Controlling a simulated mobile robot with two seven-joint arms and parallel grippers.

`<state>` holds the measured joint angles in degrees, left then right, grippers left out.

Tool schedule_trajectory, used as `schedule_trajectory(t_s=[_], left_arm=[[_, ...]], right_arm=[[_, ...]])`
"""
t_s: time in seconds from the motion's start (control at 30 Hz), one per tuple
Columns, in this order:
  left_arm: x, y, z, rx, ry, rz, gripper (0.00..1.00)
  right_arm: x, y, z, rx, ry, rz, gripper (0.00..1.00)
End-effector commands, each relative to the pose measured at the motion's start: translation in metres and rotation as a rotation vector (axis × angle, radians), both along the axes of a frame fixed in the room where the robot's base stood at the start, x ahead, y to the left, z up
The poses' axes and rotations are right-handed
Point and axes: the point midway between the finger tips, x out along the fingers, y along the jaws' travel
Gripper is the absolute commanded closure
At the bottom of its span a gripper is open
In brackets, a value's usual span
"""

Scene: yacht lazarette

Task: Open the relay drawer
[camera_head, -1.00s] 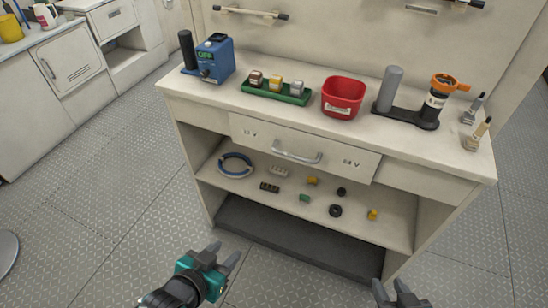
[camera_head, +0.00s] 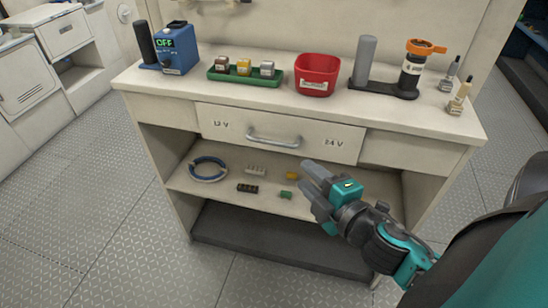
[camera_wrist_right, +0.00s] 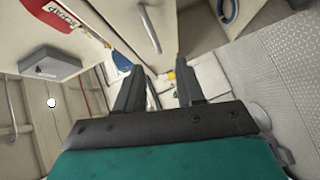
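The relay drawer (camera_head: 235,130) is a cream front with a bare grey bar handle (camera_head: 273,141), set under the bench top between two plain panels. It looks shut, flush with the bench, with dark labels at either side of the handle. The handle also shows in the right wrist view (camera_wrist_right: 150,30), ahead of the fingers. My right gripper (camera_head: 308,180) is below and right of the handle, in front of the shelf, apart from the drawer. Its fingers stand apart and empty in the right wrist view (camera_wrist_right: 158,75). My left gripper is out of view.
On the bench top (camera_head: 160,83) stand a blue device (camera_head: 178,48), a green tray (camera_head: 225,77) of relays, a red bin (camera_head: 317,75) and a black stand (camera_head: 380,92). The shelf below holds a blue ring (camera_head: 208,169) and small parts. Floor in front is clear.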

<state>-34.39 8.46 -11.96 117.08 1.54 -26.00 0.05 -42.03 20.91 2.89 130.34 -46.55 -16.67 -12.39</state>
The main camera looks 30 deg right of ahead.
Motion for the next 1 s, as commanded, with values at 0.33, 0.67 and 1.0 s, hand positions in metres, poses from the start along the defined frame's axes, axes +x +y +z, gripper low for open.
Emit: schedule_trajectory(t_s=[0.33,0.67,1.0], left_arm=[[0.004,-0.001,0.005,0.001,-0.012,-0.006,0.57],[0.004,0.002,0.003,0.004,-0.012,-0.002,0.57],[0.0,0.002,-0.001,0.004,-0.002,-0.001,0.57]], right_arm=[[0.031,-0.004,0.005,-0.071,-0.027,0.014,0.62],[0.083,-0.008,-0.004,-0.067,-0.026,0.011,0.62],[0.122,-0.01,-0.011,-0.064,-0.023,0.011,0.62]])
